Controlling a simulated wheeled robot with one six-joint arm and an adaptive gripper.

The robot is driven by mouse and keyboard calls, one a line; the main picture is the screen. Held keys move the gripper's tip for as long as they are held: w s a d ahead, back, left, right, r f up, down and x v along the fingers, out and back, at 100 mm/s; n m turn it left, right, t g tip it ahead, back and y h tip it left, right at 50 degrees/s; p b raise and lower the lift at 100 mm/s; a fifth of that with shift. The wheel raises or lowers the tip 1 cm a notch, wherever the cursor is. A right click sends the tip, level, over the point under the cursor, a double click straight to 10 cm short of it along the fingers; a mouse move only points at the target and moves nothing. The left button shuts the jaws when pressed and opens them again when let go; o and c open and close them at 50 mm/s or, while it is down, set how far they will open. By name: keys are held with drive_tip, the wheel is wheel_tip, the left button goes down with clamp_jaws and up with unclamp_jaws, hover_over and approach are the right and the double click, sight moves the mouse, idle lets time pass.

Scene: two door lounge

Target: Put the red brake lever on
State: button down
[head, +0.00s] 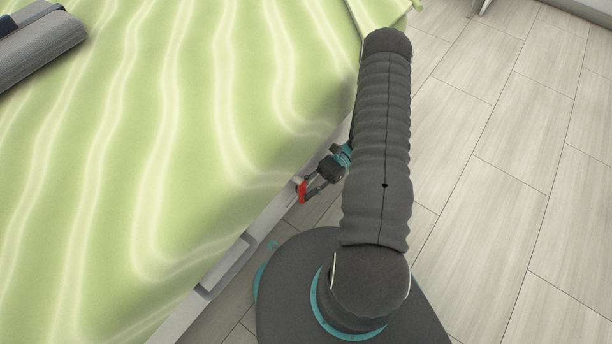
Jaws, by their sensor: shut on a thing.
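The red brake lever (302,191) is at the side rail of a bed, low beside the green cover. My gripper (308,190) reaches in from the right and is shut on the red lever. The lever stands roughly upright in the picture, close to the pale rail. My arm covers what lies just right of the gripper. The lever's pivot and lower mount cannot be made out.
The bed's green wavy cover (150,130) fills the left side. Its pale rail (262,220) has a grey handle-like slot (228,265) nearer me. The tiled floor (490,190) on the right is clear.

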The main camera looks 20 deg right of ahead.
drive_tip(key=shift+a, duration=0.1)
idle(0.3)
drive_tip(key=c, duration=1.2)
unclamp_jaws()
drive_tip(key=shift+c, duration=0.2)
drive_tip(key=v, duration=1.2)
drive_tip(key=shift+f, duration=0.1)
